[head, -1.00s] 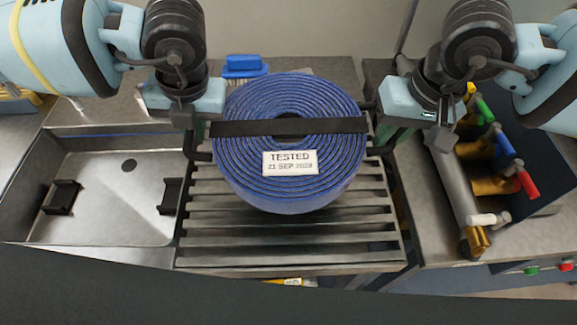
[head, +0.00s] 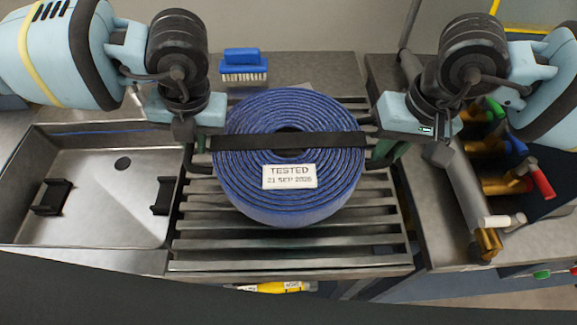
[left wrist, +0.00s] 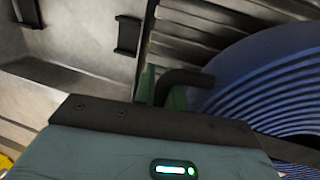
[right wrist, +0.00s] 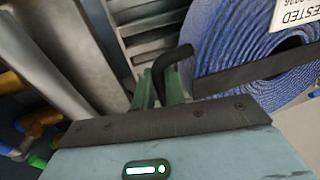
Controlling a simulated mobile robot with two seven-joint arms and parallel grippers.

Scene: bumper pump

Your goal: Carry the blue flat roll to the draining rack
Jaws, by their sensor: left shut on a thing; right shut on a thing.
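The blue flat roll (head: 285,195) is a thick coil with a black strap (head: 240,142) across it and a white "TESTED" label (head: 290,176). It lies flat over the slatted draining rack (head: 290,249); whether it touches the slats I cannot tell. My left gripper (head: 192,150) is shut on the black handle (left wrist: 185,78) at the roll's left side. My right gripper (head: 386,148) is shut on the black handle (right wrist: 176,64) at its right side. The rack slats under the roll are hidden.
A steel sink (head: 100,215) with two black brackets is left of the rack. A blue brush (head: 243,63) lies behind it. A metal manifold (head: 465,200) with coloured valve handles is on the right. A yellow object (head: 280,287) shows below the rack's front edge.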

